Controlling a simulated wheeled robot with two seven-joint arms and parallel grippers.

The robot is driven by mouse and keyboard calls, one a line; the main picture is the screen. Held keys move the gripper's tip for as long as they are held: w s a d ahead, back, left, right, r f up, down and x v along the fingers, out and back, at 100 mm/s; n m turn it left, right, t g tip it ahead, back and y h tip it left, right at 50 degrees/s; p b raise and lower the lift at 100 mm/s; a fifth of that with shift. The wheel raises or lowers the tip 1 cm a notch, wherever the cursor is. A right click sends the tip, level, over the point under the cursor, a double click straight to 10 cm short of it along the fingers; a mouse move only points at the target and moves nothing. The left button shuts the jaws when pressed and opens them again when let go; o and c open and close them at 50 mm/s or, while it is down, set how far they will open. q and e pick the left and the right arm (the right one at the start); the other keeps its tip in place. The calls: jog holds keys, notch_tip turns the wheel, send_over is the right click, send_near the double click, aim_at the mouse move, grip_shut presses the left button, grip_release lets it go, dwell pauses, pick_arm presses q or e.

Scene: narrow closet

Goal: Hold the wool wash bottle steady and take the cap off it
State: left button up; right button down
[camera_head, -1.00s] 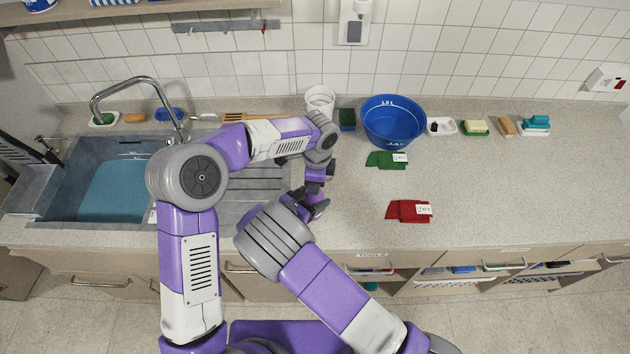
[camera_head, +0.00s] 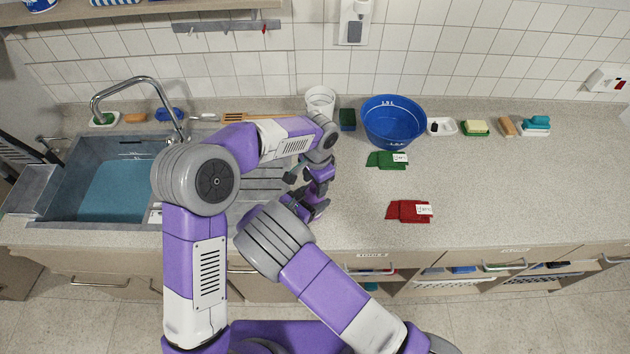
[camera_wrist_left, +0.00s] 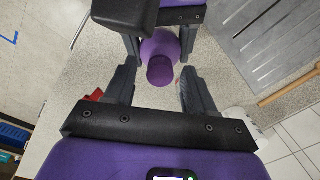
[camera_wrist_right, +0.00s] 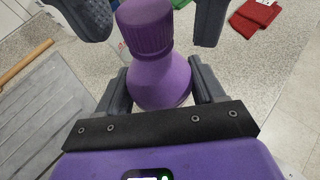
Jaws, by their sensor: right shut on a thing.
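The wool wash bottle (camera_wrist_right: 160,82) is purple with a ribbed purple cap (camera_wrist_right: 146,28), still on its neck. My right gripper (camera_wrist_right: 160,78) is shut on the bottle's body, one finger on each side. Whether the bottle's base touches the counter is hidden. My left gripper (camera_wrist_left: 158,78) is open, with its fingers on either side of the cap (camera_wrist_left: 160,71) and a gap at each side. In the head view the left gripper (camera_head: 319,174) is just behind the right gripper (camera_head: 308,204); the arms mostly hide the bottle there.
A green cloth (camera_head: 386,160) and a red cloth (camera_head: 408,211) lie right of the grippers. A blue basin (camera_head: 393,122), a white cup (camera_head: 320,100) and a sponge (camera_head: 347,119) stand behind. The sink (camera_head: 60,208) is at left. The counter at right (camera_head: 530,190) is clear.

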pick_arm(q)
notch_tip(320, 180, up, 4)
jog(key=shift+s+d+r, duration=0.1)
jog(key=shift+d+r, duration=0.05)
jog(key=shift+r, duration=0.3)
jog(key=shift+c, duration=0.4)
notch_tip(320, 180, up, 3)
jog(key=shift+f+n, duration=0.1)
jog(key=shift+n, duration=1)
jog(key=shift+f, duration=3.85)
jog(key=shift+c, duration=0.3)
grip_shut()
jog(key=shift+o, duration=0.7)
grip_release()
